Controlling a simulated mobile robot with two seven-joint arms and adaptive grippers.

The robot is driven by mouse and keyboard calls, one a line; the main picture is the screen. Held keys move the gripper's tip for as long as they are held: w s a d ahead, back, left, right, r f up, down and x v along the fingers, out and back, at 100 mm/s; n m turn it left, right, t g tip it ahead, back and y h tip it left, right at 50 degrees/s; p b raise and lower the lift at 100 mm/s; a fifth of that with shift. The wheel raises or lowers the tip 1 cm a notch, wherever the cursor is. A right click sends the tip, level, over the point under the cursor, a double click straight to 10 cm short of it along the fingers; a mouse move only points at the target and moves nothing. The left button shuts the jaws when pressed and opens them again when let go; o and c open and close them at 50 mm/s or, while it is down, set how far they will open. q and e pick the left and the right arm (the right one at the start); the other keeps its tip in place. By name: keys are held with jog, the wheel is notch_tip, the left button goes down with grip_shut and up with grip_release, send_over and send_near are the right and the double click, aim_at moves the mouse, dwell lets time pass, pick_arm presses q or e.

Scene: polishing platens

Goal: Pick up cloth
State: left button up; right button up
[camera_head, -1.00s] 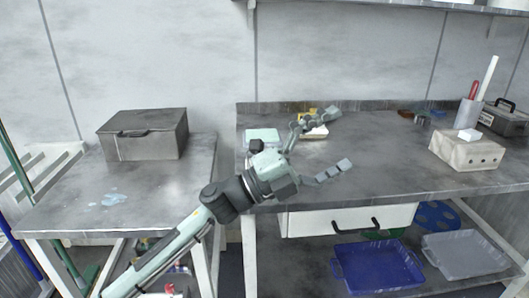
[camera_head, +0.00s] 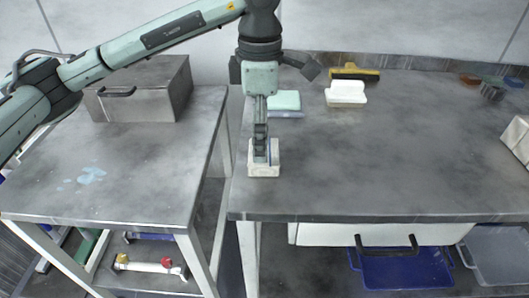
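My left gripper (camera_head: 260,152) points straight down over the left front part of the right-hand workbench. Its fingertips are at a small white block-like item (camera_head: 263,172) with a thin blue strip at its side. The fingers overlap in this view, so I cannot tell whether they grip it. A pale green folded piece (camera_head: 287,99), possibly the cloth, lies flat behind the gripper, with a light blue edge under it. The gripper partly covers its left side. My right gripper is not in view.
A white block (camera_head: 346,93) and a yellow-and-dark brush-like item (camera_head: 355,72) lie further right. A grey metal box (camera_head: 140,95) stands on the left table, which has pale blue patches (camera_head: 90,175). A blue tray (camera_head: 400,270) sits below. The bench's middle is clear.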

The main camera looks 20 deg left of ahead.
aim_at(271, 169)
pick_arm(q)
jog(key=f, duration=0.4)
jog(key=shift+d+f, duration=0.2)
jog(key=shift+d, duration=0.05)
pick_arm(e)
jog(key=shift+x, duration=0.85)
pick_arm(q)
jog(key=shift+c, duration=0.3)
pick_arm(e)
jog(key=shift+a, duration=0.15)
pick_arm(q)
jog(key=c, duration=1.2)
